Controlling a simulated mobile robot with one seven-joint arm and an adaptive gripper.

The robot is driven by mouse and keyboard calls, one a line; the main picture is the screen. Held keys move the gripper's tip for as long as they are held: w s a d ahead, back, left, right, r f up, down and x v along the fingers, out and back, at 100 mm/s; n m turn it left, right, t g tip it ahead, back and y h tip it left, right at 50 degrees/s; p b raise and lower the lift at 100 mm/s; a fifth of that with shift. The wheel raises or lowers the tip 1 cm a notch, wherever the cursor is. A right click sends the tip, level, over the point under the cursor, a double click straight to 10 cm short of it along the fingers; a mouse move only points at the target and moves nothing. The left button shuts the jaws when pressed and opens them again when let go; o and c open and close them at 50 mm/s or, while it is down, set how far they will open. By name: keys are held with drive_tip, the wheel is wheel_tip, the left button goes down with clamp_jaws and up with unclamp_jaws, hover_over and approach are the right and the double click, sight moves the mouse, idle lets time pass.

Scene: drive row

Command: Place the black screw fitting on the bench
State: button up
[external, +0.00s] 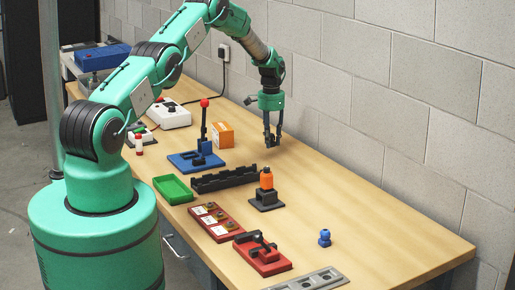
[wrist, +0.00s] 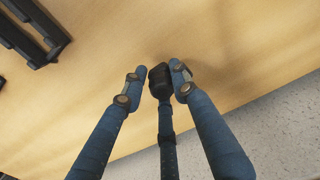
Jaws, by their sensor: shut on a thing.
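My gripper (external: 272,143) points down above the far part of the wooden bench (external: 345,205), near the block wall. In the wrist view, my gripper (wrist: 157,80) has its two blue fingers on either side of the black screw fitting (wrist: 161,77) and is shut on it. The fitting's dark head shows between the fingertips, with a dark narrow part running back from it toward the camera. Bare bench top (wrist: 225,45) lies beneath. In the external view the fitting is too small and dark to tell apart from the fingers.
A black slotted rack (external: 225,179), an orange bottle on a black stand (external: 267,200) and an orange-brown box (external: 221,135) stand nearest. A blue lever fixture (external: 195,160), green tray (external: 172,189) and red fixtures (external: 262,257) lie farther left and front. The bench right of the gripper is clear.

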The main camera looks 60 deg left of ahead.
sight(271, 157)
drive_tip(key=shift+f, duration=2)
drive_tip(key=shift+f, duration=0.2)
drive_tip(key=o, duration=1.1)
drive_tip(key=shift+r, duration=0.1)
drive_tip(key=shift+r, duration=6.1)
